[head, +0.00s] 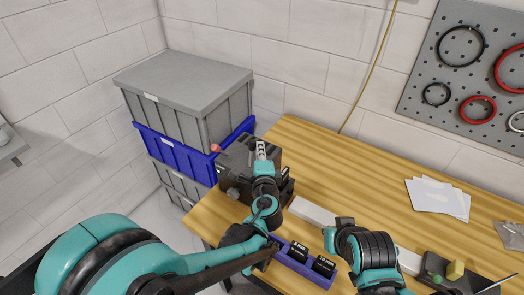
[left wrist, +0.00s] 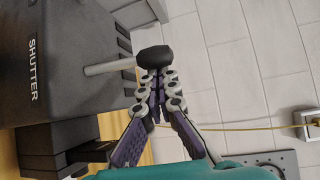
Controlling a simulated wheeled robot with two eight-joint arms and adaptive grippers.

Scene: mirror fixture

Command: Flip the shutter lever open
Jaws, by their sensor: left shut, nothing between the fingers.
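The dark shutter box (head: 236,170) stands at the back left of the wooden table, partly hidden by my left arm. In the left wrist view it shows at the left with the word SHUTTER on its face (left wrist: 60,60). A pale metal lever rod with a black knob (left wrist: 155,57) sticks out of it to the right. My left gripper (left wrist: 156,78) has its fingers together and empty, close to the knob; I cannot tell whether they touch it. In the head view the left gripper (head: 261,148) is over the box's right part.
A red knob (head: 215,147) is at the box's left. Stacked grey and blue crates (head: 185,85) stand behind it. A purple tray (head: 290,262) with black items lies in front. White sheets (head: 437,197) lie at the right. A pegboard (head: 470,70) hangs on the wall. The table's back middle is clear.

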